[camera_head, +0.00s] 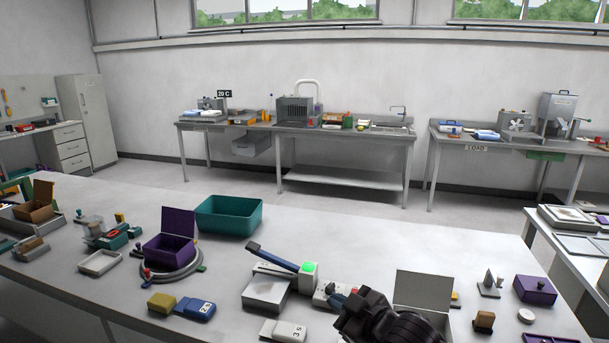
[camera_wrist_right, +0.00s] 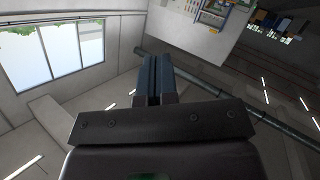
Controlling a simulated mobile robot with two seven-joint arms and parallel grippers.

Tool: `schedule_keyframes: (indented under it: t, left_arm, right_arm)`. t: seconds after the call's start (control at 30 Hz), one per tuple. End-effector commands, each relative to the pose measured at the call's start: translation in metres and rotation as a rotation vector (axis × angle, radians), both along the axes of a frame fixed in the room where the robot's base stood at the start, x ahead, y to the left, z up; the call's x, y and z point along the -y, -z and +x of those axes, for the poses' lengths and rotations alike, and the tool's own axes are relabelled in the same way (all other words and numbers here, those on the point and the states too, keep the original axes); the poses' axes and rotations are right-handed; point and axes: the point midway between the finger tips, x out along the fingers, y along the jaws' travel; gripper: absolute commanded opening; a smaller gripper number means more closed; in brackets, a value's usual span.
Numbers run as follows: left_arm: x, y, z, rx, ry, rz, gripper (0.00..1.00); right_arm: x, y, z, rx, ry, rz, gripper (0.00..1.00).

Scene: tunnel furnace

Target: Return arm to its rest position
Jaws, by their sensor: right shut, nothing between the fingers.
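My right gripper (camera_head: 345,298) shows at the bottom centre of the head view, dark, over the front of the white table. It lies close to a white device with a bright green button (camera_head: 308,267) and a blue lever (camera_head: 271,256). In the right wrist view the two fingers of the gripper (camera_wrist_right: 157,72) are together with nothing between them. They point toward the wall, ceiling and window side of the room, which looks tilted there. My left gripper is not in view.
Grey benches stand along the back wall. The table's back middle is clear.

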Motion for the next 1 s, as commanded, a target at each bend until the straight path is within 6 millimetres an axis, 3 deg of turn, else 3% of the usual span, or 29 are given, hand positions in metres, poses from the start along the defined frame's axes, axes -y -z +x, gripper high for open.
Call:
schedule_keyframes:
  t: [0.27,0.47,0.67,0.8,1.0]
  left_arm:
    - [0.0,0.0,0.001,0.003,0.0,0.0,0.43]
    - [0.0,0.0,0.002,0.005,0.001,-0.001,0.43]
    - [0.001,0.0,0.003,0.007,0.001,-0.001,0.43]
    - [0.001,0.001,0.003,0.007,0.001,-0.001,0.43]
    - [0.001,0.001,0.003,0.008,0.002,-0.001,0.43]
  right_arm:
    - [0.059,0.042,-0.028,0.003,0.227,0.178,0.0]
    - [0.112,0.088,-0.064,-0.036,0.406,0.219,0.0]
    - [0.165,0.147,-0.12,-0.134,0.589,0.212,0.0]
    - [0.193,0.188,-0.171,-0.236,0.703,0.213,0.0]
    - [0.207,0.229,-0.233,-0.354,0.792,0.206,0.0]
